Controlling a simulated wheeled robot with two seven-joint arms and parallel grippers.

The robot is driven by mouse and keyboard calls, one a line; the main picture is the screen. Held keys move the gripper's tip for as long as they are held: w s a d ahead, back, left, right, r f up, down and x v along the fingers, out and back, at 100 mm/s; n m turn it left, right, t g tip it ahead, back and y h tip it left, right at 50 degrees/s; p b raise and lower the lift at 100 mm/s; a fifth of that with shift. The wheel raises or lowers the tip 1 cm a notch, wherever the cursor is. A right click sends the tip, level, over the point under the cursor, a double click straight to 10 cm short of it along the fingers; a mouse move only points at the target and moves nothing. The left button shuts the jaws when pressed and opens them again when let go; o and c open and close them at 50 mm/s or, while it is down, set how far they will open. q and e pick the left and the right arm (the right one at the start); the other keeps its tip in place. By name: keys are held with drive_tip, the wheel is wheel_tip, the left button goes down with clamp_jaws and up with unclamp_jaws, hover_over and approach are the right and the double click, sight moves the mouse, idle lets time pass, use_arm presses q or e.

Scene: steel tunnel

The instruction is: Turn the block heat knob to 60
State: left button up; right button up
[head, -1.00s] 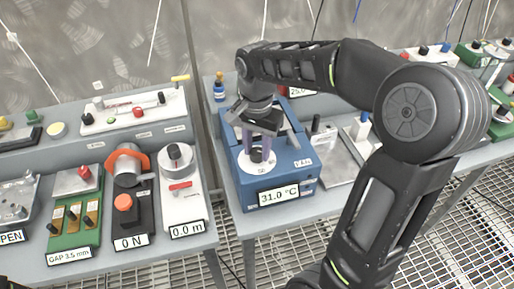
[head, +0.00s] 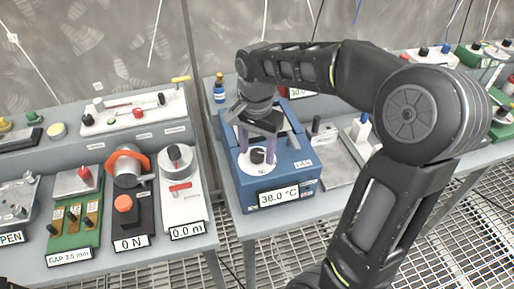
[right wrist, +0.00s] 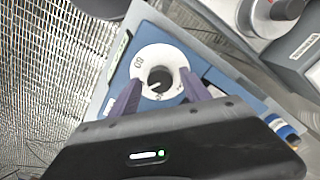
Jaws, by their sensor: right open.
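The block heater is a blue box (head: 294,180) on the right-hand bench, with a front display (head: 279,197) reading 38.0 °C. Its black knob (head: 257,156) sits on a round white dial. My right gripper (head: 259,142) is above the knob, pointing down, with its purple fingers apart. In the right wrist view the knob (right wrist: 159,79) shows between the open fingers (right wrist: 160,97), clear of both, with a white pointer mark on it. My left gripper is not in view.
A small blue bottle (head: 219,91) stands behind the heater at left. A grey plate (head: 340,160) lies to its right. The left bench holds a white unit (head: 182,200) reading 0.0 m and a black unit (head: 130,222) reading 0 N.

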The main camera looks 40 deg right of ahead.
sight(257, 153)
wheel_tip(257, 153, up, 8)
drive_tip(key=shift+f, duration=0.1)
idle(0.5)
idle(0.4)
